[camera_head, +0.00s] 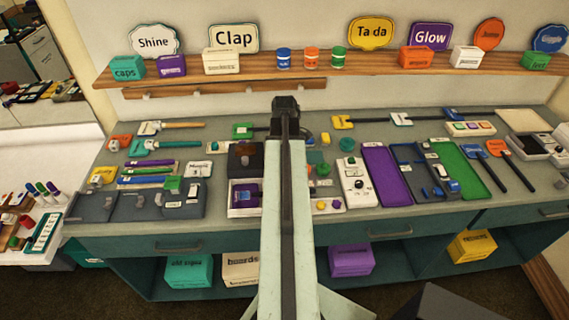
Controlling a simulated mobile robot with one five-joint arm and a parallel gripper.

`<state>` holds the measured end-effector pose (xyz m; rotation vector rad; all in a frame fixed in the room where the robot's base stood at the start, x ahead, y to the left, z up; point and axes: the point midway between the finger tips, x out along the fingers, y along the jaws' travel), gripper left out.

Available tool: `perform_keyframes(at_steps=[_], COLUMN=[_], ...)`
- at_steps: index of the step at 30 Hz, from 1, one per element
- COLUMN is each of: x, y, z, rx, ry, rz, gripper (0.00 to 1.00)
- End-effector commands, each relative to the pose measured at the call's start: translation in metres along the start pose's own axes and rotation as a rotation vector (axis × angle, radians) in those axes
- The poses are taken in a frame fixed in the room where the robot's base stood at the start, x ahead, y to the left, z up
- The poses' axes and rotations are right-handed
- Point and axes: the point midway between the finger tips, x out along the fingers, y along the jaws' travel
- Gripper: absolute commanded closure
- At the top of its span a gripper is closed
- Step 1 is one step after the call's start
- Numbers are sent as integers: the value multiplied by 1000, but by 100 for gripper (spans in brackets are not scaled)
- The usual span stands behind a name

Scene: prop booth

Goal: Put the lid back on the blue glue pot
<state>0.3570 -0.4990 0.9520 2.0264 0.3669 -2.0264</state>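A small blue pot (283,58) with a pale label band stands upright on the wooden wall shelf, left of an orange pot (311,58) and a green pot (338,57). It is too small to tell whether its top is covered. I cannot pick out a loose lid for certain. My arm rises through the middle of the view, and my gripper (286,104) appears as a dark block at its far end, over the back of the bench and below the pots in the picture. Its fingers cannot be made out, and nothing is clearly held. My arm hides part of the bench.
The wooden shelf (215,72) also holds labelled boxes and signs. The bench below is crowded with tools, a purple tray (380,175), a green tray (462,168) and a white control box (355,182). Bins stand underneath. A white side table (40,150) is at left.

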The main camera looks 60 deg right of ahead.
Motion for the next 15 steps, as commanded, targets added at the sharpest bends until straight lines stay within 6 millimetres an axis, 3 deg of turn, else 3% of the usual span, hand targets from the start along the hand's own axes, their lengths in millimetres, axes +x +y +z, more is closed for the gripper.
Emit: perform_keyframes(at_steps=[9, 10, 12, 15], x=[0, 0, 0, 0], y=[0, 0, 0, 0], z=[1, 1, 1, 1], rx=[1, 1, 1, 1], ry=[0, 0, 0, 0], rz=[0, 0, 0, 0], gripper=[88, 45, 26, 25])
